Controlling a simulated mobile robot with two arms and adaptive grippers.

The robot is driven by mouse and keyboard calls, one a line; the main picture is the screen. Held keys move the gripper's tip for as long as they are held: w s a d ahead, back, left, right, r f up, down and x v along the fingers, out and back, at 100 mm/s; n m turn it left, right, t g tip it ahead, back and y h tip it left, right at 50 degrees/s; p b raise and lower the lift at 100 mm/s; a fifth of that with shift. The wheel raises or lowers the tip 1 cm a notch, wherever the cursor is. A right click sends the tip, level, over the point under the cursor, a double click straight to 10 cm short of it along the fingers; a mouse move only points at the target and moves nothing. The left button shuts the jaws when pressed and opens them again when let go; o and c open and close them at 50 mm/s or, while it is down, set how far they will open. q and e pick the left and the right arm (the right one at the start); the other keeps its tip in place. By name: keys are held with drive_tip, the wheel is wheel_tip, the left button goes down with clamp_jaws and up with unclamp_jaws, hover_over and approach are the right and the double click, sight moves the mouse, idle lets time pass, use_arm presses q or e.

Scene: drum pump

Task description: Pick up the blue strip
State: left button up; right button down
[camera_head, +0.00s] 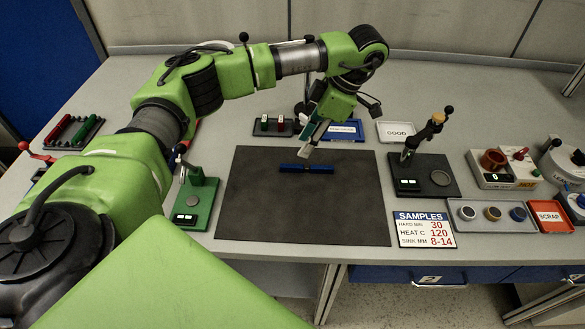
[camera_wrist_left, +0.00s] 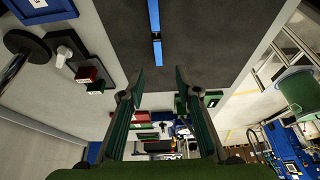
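The blue strip (camera_head: 306,169) lies flat on the dark mat (camera_head: 300,215), near the mat's back edge. It has a dark band at its middle. In the left wrist view the blue strip (camera_wrist_left: 156,35) shows at the top, beyond the fingertips. My left gripper (camera_head: 309,145) hangs just behind and above the strip, apart from it. In the left wrist view its two fingers (camera_wrist_left: 158,82) are spread with nothing between them. My right gripper is in neither view.
A green tester (camera_head: 197,195) stands left of the mat and a black tester (camera_head: 424,165) right of it. Behind are a holder with red and green blocks (camera_head: 272,126), a blue tray (camera_head: 343,130) and a white tray (camera_head: 397,132). A samples sign (camera_head: 424,229) lies at right.

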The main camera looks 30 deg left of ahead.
sight(292, 166)
use_arm(q)
drive_tip(key=x, duration=0.2)
drive_tip(key=shift+s+a+f+p, duration=0.15)
drive_tip(key=shift+f+p, duration=0.15)
drive_tip(key=shift+f, duration=0.05)
drive_tip(key=shift+a+f, duration=0.1)
drive_tip(key=shift+f, duration=0.3)
drive_tip(key=shift+a+f+p, duration=0.15)
drive_tip(key=shift+f+p, duration=0.25)
drive_tip(key=shift+f, duration=0.1)
drive_tip(key=p+x, duration=0.1)
drive_tip(key=x, duration=0.2)
drive_tip(key=shift+a+f, duration=0.1)
drive_tip(key=shift+f, duration=0.2)
drive_tip(key=shift+a+f, duration=0.15)
drive_tip(key=shift+f, duration=0.25)
clamp_jaws()
